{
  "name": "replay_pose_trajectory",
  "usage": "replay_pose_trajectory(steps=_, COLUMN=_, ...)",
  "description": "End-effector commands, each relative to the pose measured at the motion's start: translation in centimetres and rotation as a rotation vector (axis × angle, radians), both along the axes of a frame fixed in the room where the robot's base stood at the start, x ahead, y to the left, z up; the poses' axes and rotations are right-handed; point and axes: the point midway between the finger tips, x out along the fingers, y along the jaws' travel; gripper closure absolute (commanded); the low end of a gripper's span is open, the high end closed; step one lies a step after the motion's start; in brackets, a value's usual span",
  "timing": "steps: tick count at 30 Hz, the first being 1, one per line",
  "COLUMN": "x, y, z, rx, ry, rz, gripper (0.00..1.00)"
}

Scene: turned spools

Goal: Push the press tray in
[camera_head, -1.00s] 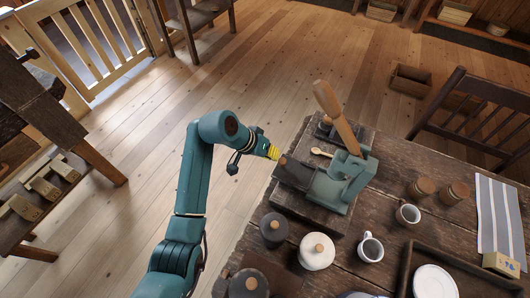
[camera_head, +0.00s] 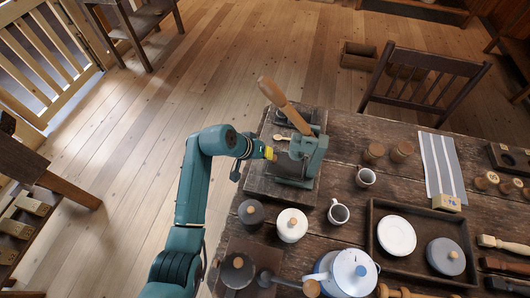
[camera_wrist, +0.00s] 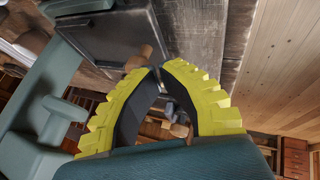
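The green press (camera_head: 308,152) stands on a dark board at the table's left end, its long wooden lever (camera_head: 285,104) tilted up. In the wrist view, a dark, flat, rimmed tray (camera_wrist: 105,32) with a wooden knob (camera_wrist: 139,57) at its edge lies beside the green press frame (camera_wrist: 45,85). My gripper (camera_head: 271,154) is at the press's left side. The head view barely shows the tray.
A small wooden spoon (camera_head: 283,137) lies by the press. A serving tray (camera_head: 376,262) holds a plate. Open floor lies left of the table.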

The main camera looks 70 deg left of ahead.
Motion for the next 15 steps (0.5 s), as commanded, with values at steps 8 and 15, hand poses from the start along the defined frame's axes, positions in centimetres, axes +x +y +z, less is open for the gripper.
replay_pose_trajectory(steps=8, x=-0.9, y=0.5, z=0.4, rx=-0.002, ry=0.002, rz=-0.002, gripper=1.00)
replay_pose_trajectory(steps=15, x=-4.6, y=1.1, z=3.6, rx=0.003, ry=-0.001, rz=-0.014, gripper=1.00)
